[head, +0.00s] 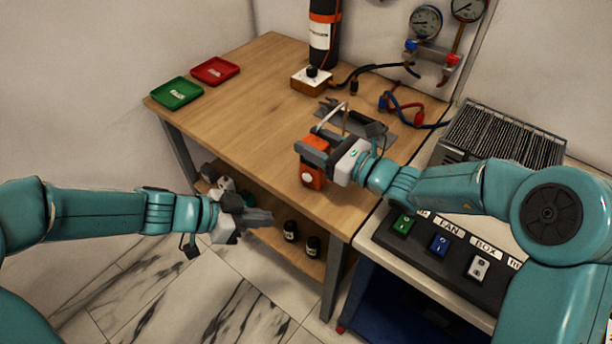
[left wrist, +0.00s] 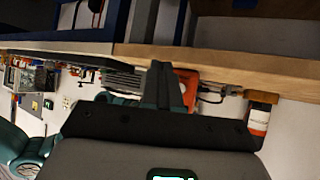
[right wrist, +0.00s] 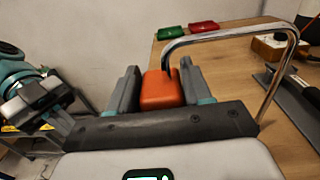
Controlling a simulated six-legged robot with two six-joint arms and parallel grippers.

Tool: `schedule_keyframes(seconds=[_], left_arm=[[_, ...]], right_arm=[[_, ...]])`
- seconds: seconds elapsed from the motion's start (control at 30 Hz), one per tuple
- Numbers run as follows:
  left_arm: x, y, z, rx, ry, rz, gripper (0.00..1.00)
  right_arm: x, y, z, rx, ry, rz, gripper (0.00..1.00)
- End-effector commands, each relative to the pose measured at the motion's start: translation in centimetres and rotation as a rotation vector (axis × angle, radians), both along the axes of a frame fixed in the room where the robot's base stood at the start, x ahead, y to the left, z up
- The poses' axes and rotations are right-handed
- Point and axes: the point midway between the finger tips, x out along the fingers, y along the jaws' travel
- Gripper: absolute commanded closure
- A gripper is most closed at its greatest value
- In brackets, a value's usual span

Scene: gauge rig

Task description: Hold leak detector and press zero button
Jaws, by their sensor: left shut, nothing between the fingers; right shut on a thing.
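The orange leak detector (head: 313,176) is held above the wooden table by my right gripper (head: 312,152). In the right wrist view the detector's orange body (right wrist: 160,90) sits between the two fingers, and a bent metal tube (right wrist: 230,34) arches over it. A pale round spot shows on the detector's face in the head view; I cannot tell whether it is the zero button. My left gripper (head: 258,216) is shut and empty, in front of the table and left of the detector, apart from it. In the left wrist view the orange detector (left wrist: 188,88) shows beyond the shut fingers.
A grey cradle (head: 355,122) lies on the table behind the detector. Green (head: 176,93) and red (head: 215,70) trays sit at the far left. A black cylinder (head: 325,35) stands at the back. A switch panel (head: 440,245) is at the right. Bottles (head: 290,231) stand on the shelf below.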

Motion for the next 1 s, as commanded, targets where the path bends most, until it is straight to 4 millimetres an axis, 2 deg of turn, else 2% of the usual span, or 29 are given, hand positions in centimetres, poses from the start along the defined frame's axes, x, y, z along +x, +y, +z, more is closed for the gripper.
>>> schedule_keyframes(seconds=[0.1, 0.57, 1.0], left_arm=[[0.0, -0.6, 1.1, 0.0, -0.026, -0.013, 1.0], [0.5, -1.1, 1.1, -0.003, -0.024, -0.018, 1.0], [5.3, -4.5, 1.1, -0.004, -0.023, -0.018, 1.0]], right_arm=[[0.0, 0.0, 0.1, 0.001, -0.002, 0.0, 0.96], [0.0, 0.0, 0.1, 0.001, -0.002, 0.0, 0.96], [0.0, 0.0, 0.1, 0.001, -0.002, 0.0, 0.96]])
